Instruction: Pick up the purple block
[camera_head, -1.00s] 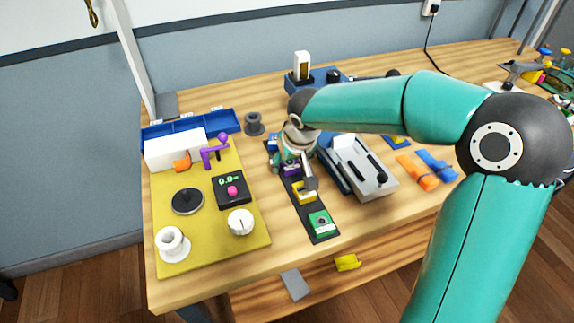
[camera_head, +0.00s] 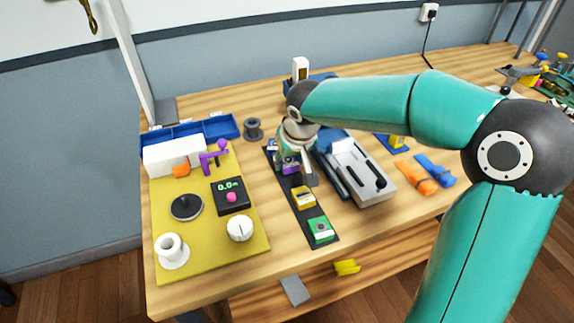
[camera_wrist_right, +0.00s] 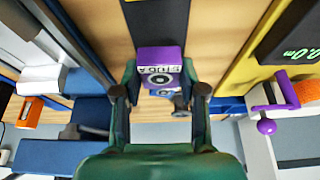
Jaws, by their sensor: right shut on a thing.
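The purple block (camera_head: 289,164) is in the black strip's row, partly hidden by my right gripper. Whether the block is clear of the strip (camera_head: 311,212) cannot be told. My left gripper is not in view.
A yellow block (camera_head: 303,197) and a green block (camera_head: 320,229) sit nearer on the strip, a blue block (camera_head: 271,146) behind. A yellow board (camera_head: 205,264) with a display and knobs lies left. A grey device (camera_head: 362,182) stands close on the right.

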